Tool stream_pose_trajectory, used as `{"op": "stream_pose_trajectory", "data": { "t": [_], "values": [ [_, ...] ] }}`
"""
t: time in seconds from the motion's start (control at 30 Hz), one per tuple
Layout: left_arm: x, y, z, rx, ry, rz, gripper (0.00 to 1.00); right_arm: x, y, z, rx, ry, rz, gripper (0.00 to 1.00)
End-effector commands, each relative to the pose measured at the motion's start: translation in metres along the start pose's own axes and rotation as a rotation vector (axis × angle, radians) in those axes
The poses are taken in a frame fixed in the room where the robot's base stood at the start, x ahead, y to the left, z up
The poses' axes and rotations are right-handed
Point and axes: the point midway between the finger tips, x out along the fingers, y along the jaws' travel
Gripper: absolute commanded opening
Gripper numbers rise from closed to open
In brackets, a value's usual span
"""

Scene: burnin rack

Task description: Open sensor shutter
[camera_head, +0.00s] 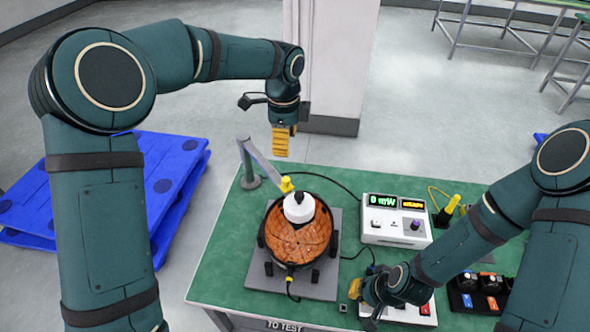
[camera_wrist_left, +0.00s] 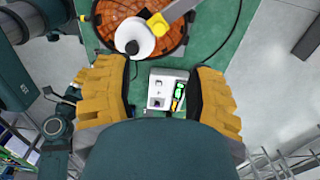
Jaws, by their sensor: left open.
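A grey flat arm (camera_head: 262,164) on a green post (camera_head: 247,178) has a yellow knob (camera_head: 286,185) at its end, beside a white round sensor head (camera_head: 299,207). The sensor head sits over an orange-brown tiled dish (camera_head: 298,244). In the left wrist view the yellow knob (camera_wrist_left: 157,25) lies by the white sensor head (camera_wrist_left: 133,38).
A white meter (camera_head: 396,220) reading "0 mW" stands right of the dish. A black holder (camera_head: 480,293) with several parts is at the right. A cable loops behind the dish. Blue pallets (camera_head: 180,165) lie left, and a pillar (camera_head: 330,60) stands behind the table.

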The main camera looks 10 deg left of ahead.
Motion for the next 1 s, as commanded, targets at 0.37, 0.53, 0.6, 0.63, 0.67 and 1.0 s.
{"op": "stream_pose_trajectory", "data": {
  "t": [0.37,0.53,0.6,0.63,0.67,1.0],
  "values": [
    [0.071,0.001,0.0,-0.002,0.0,0.007,0.54,0.003,0.001,0.0,0.0,0.0,0.001,0.0],
    [0.102,0.002,0.0,-0.003,0.001,0.007,0.54,0.004,0.001,0.0,0.0,0.001,0.001,0.0],
    [0.112,0.001,0.0,-0.003,0.001,0.005,0.54,0.004,0.001,0.0,0.0,0.001,0.001,0.0],
    [0.116,0.001,0.0,-0.003,0.001,0.006,0.54,0.004,0.001,0.0,0.0,0.001,0.001,0.0],
    [0.119,0.001,0.0,-0.003,0.001,0.005,0.54,0.004,0.001,0.0,0.0,0.001,0.001,0.0],
    [0.134,0.001,0.0,-0.004,0.002,0.002,0.54,0.004,0.001,0.0,0.0,0.001,0.001,0.0]
  ]
}}
